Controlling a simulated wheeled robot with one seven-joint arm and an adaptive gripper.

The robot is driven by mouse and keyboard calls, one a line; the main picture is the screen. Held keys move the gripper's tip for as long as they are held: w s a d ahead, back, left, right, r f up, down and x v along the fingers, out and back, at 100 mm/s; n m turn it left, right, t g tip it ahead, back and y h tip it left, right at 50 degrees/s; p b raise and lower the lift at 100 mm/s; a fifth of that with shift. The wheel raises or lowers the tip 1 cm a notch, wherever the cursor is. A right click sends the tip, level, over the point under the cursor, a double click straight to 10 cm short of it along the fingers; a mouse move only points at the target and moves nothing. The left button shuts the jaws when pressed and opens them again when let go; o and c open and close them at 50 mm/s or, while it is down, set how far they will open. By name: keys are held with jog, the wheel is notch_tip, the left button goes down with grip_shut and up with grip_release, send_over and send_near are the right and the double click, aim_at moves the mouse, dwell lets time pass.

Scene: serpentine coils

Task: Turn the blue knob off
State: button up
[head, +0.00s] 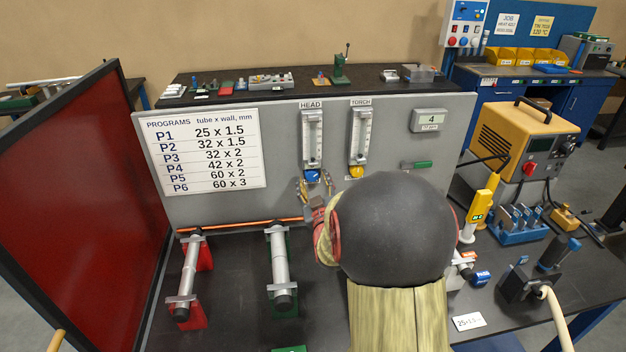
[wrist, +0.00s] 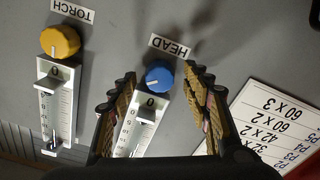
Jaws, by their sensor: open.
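The blue knob (head: 312,176) sits at the bottom of the flow meter marked HEAD (head: 312,140) on the grey panel. In the wrist view, which is upside down, the blue knob (wrist: 158,77) shows a short white pointer line. My gripper (head: 315,187) is open in front of the panel, just below the knob in the head view. In the wrist view, my gripper (wrist: 160,80) has one finger on each side of the knob, with gaps. I see no contact. My dark round arm link hides part of the panel and bench.
A yellow knob (head: 356,172) sits under the TORCH meter (head: 360,138), right beside the HEAD meter. A green-handled lever (head: 418,164) is further right. A program sign (head: 203,150) hangs left. A copper tube (head: 240,226) runs along the panel's foot.

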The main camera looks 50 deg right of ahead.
jog(key=v, duration=1)
jog(key=shift+s+a, duration=0.15)
